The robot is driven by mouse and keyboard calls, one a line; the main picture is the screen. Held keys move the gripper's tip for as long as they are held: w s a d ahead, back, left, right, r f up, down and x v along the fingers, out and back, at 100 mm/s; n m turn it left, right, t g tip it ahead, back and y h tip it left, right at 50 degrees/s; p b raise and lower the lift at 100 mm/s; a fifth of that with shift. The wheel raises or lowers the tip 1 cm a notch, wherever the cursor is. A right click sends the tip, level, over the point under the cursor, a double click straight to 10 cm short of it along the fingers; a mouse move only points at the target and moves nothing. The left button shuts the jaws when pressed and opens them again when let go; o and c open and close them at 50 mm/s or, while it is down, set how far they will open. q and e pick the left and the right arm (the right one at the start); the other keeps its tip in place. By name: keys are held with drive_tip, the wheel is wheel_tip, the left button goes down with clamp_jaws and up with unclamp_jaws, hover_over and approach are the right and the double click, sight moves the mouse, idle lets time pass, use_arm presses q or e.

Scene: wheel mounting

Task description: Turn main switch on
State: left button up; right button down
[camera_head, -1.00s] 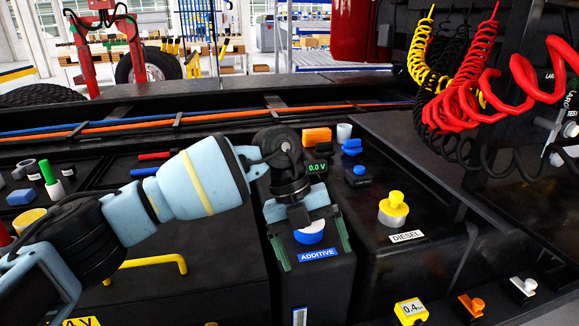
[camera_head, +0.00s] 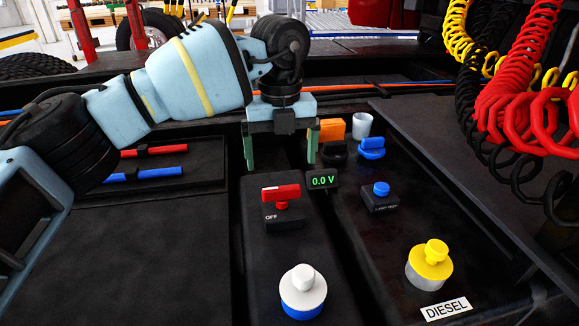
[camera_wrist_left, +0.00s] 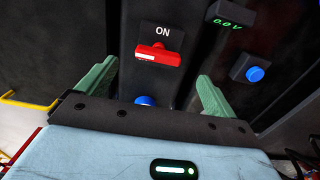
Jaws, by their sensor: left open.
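The main switch (camera_head: 281,202) is a red handle on a black base with an OFF label facing me in the head view. It also shows in the left wrist view (camera_wrist_left: 157,54), where an ON label is seen on its other side. The handle lies roughly crosswise. My left gripper (camera_head: 281,158) points down with its green fingers apart, above and behind the switch in the head view. It is empty; in the wrist view the switch appears just beyond and between the fingertips. My right gripper is not in view.
A small display (camera_head: 323,181) beside the switch reads 0.0 V. A white-and-blue cap (camera_head: 302,291) stands in front. A blue knob (camera_head: 381,190) and a yellow diesel cap (camera_head: 429,264) are to the right. Coiled red hoses (camera_head: 520,100) hang at the upper right.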

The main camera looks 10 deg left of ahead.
sight(282, 187)
use_arm(q)
drive_tip(key=shift+s+r, duration=0.2)
drive_tip(key=shift+r, duration=0.05)
drive_tip(key=shift+s, duration=0.15)
drive_tip(key=shift+s+f, duration=0.1)
drive_tip(key=shift+f, duration=0.2)
wheel_tip(282, 187, down, 6)
drive_tip(key=shift+r, duration=0.15)
drive_tip(key=shift+f, duration=0.75)
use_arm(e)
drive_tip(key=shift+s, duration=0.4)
use_arm(q)
drive_tip(key=shift+c, duration=0.3)
drive_tip(key=c, duration=0.9)
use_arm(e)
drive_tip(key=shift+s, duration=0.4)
